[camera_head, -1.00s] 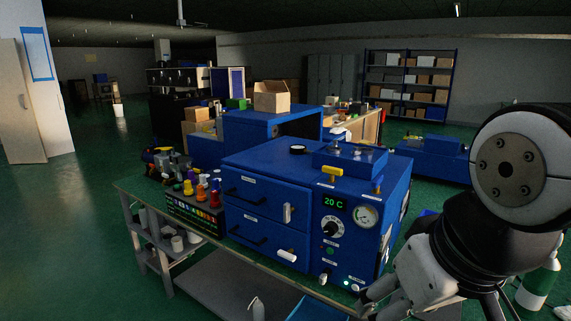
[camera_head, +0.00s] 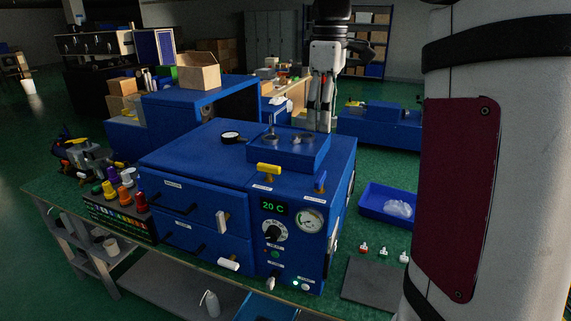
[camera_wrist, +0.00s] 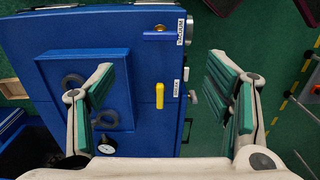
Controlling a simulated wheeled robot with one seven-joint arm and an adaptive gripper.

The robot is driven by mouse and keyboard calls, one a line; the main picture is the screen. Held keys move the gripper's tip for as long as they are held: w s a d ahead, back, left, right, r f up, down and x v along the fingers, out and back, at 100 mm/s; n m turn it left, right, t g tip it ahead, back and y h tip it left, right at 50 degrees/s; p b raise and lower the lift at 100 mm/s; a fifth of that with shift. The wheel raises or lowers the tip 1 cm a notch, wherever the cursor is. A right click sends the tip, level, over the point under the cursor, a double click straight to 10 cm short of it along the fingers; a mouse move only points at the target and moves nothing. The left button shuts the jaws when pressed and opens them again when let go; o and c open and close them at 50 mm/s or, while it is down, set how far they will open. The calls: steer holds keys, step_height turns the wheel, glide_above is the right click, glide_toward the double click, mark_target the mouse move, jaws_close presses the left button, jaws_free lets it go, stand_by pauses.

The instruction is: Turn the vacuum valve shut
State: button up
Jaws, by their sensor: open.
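A blue vacuum oven (camera_head: 200,152) stands on the bench. Two valve handles sit on its top near the front: a yellow one (camera_head: 268,169) and a blue one (camera_head: 320,182) at the right corner. In the wrist view the yellow handle (camera_wrist: 160,95) and the blue handle (camera_wrist: 158,36) lie crosswise to each other. My gripper (camera_head: 322,118) points down above the rear right of the oven top. In the wrist view its fingers (camera_wrist: 164,80) are wide apart and empty, with the yellow handle seen between them.
A raised blue block (camera_head: 288,152) with round fittings and a black-rimmed gauge (camera_head: 231,138) sit on the oven top. A blue tray (camera_head: 385,203) holding a clear bag and a dark mat (camera_head: 375,281) lie to the right. Colored bottles (camera_head: 118,184) stand left.

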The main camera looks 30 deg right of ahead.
mark_target(321, 176)
step_height(321, 176, down, 14)
steer(key=shift+r+p, duration=0.2)
steer(key=shift+p, duration=0.3)
steer(key=shift+c, duration=0.6)
steer(key=c, duration=1)
